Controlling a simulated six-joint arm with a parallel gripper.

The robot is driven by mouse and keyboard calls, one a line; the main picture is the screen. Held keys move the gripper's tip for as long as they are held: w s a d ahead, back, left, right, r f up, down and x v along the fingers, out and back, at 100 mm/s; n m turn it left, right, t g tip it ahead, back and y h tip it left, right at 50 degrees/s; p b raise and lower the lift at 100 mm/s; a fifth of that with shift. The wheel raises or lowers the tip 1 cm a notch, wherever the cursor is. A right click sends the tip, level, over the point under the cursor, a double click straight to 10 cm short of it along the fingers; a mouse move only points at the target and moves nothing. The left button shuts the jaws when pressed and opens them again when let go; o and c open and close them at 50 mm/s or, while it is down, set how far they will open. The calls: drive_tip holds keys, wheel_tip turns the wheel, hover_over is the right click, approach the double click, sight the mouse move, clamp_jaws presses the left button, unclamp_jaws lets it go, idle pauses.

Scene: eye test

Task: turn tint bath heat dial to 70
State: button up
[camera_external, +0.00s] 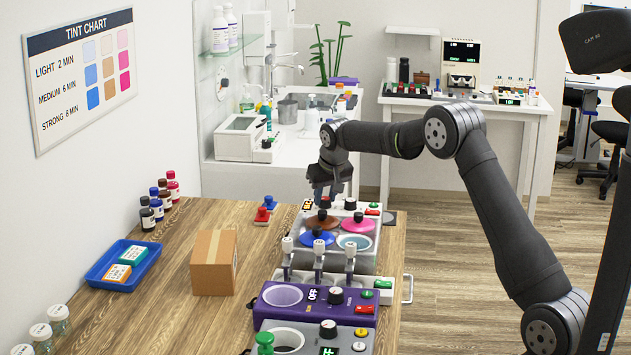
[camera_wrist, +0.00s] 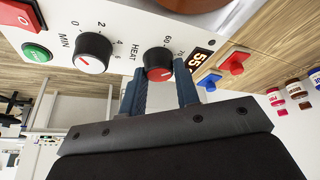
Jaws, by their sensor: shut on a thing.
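The tint bath (camera_external: 372,246) is a white unit with coloured lids, at the far end of the wooden bench. Its heat dial (camera_wrist: 158,64), black with a red face, sits between my fingers in the wrist view, beside the word HEAT. Marks 60 and 70 show near it; its pointer is hard to read. The display (camera_wrist: 203,60) next to it reads 55. My gripper (camera_wrist: 160,82) is shut on the heat dial, one finger on each side. In the external view my gripper (camera_external: 326,190) reaches down over the dial (camera_external: 324,203), partly covering the panel.
The MIN dial (camera_wrist: 93,52), a green button (camera_wrist: 36,53) and a red switch (camera_wrist: 20,15) share the panel. Red and blue stamps (camera_external: 264,213) stand beside the bath. A purple heater (camera_external: 262,305), a cardboard box (camera_external: 213,263) and a blue tray (camera_external: 98,272) are nearer.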

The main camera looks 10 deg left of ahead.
drive_tip(key=shift+a+m+h, duration=0.1)
drive_tip(key=shift+m+h, duration=0.4)
drive_tip(key=shift+m, duration=1.1)
drive_tip(key=o, duration=1)
drive_tip(key=v, duration=1.7)
drive_tip(key=shift+s, duration=0.4)
drive_tip(key=x, duration=1.7)
drive_tip(key=shift+w, duration=0.4)
